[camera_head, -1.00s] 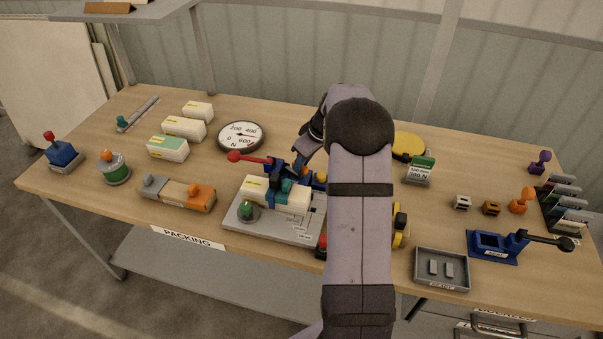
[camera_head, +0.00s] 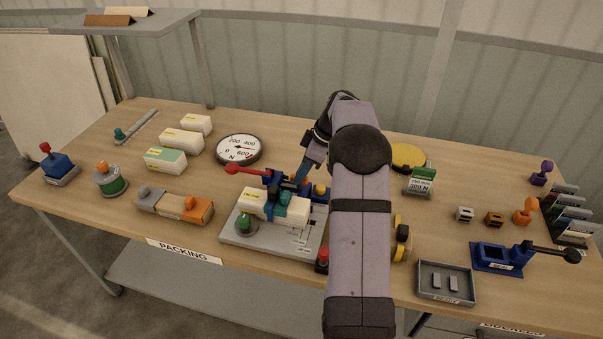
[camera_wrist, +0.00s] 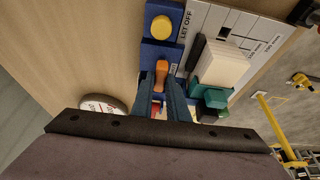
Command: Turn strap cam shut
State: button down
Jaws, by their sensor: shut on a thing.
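My gripper (camera_head: 301,182) reaches down at the back of the grey strapping fixture (camera_head: 262,243). In the wrist view, its blue fingers (camera_wrist: 160,88) are shut on a small orange handle (camera_wrist: 161,70), which I take to be the strap cam's. The handle stands at a blue block with a round yellow button (camera_wrist: 160,27), beside the words LET OFF. A white pack (camera_head: 290,212) lies on the fixture with a teal strap piece (camera_head: 270,203) across it. A red-tipped lever (camera_head: 232,169) sticks out left from the blue mechanism. The cam's base is partly hidden by my fingers.
A round dial gauge (camera_head: 239,149) stands behind the fixture. A green knob (camera_head: 246,221) and a red button (camera_head: 323,254) are near its front. A grey tray (camera_head: 446,283) and a blue sealer (camera_head: 497,257) lie right. My arm hides the middle right of the bench.

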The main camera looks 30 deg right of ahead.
jog(key=c, duration=1.7)
grip_release()
jog(key=shift+d+r, duration=0.1)
jog(key=shift+b+v, duration=0.7)
jog(key=shift+v, duration=2.9)
jog(key=s+a+m, duration=0.1)
jog(key=a, duration=0.2)
jog(key=s+a+g+p, duration=0.1)
jog(key=a, duration=0.1)
jog(key=s+a+m, duration=0.1)
jog(key=a, duration=0.2)
jog(key=shift+s+a+f+m+h, duration=0.1)
jog(key=shift+a+f+m+h, duration=0.2)
jog(key=shift+h, duration=0.1)
jog(key=s+a+f+m+h+p, duration=0.1)
jog(key=s+a+f+m, duration=0.1)
jog(key=s+a, duration=0.3)
jog(key=s+a+f+m+g+p, duration=0.1)
jog(key=s+a, duration=0.4)
jog(key=s, duration=0.5)
jog(key=s+a+f+m+g+h, duration=0.1)
jog(key=s+a+f+m, duration=0.2)
jog(key=s+a, duration=0.2)
jog(key=shift+s+a+m+h+p, duration=0.1)
jog(key=shift+s+m+h+p, duration=0.1)
jog(key=shift+s, duration=0.7)
jog(key=shift+s+a+m+h+p, duration=0.1)
jog(key=shift+s+p, duration=0.1)
jog(key=shift+s, duration=0.7)
